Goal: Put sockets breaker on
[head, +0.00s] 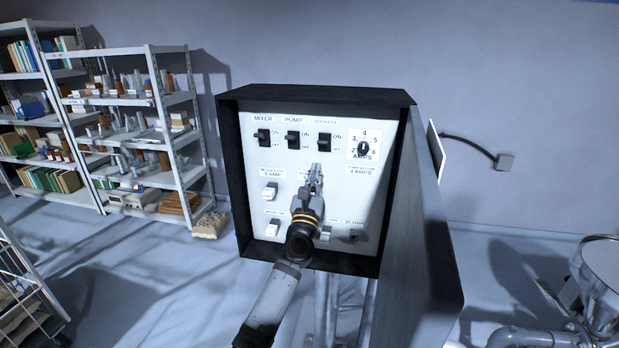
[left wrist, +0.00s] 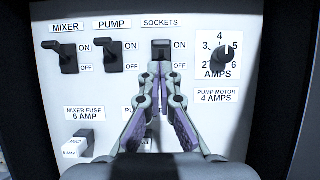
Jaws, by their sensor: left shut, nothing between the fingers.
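The sockets breaker (head: 323,142) is a black toggle in the top row of the white panel, right of the mixer and pump breakers. In the left wrist view the sockets breaker (left wrist: 161,47) sits straight above my fingertips, which cover its lower part. I cannot tell for sure whether its lever is up at ON or down at OFF. My left gripper (head: 316,172) is shut and empty, with its fingertips just below the breaker; in the left wrist view the gripper (left wrist: 160,68) overlaps its lower edge, and contact is unclear. My right gripper is not in view.
The mixer breaker (head: 263,138) and pump breaker (head: 293,140) are to the left. An amps dial (head: 363,149) is to the right. White fuse holders (head: 270,190) sit lower down. The open box door (head: 428,210) juts out on the right.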

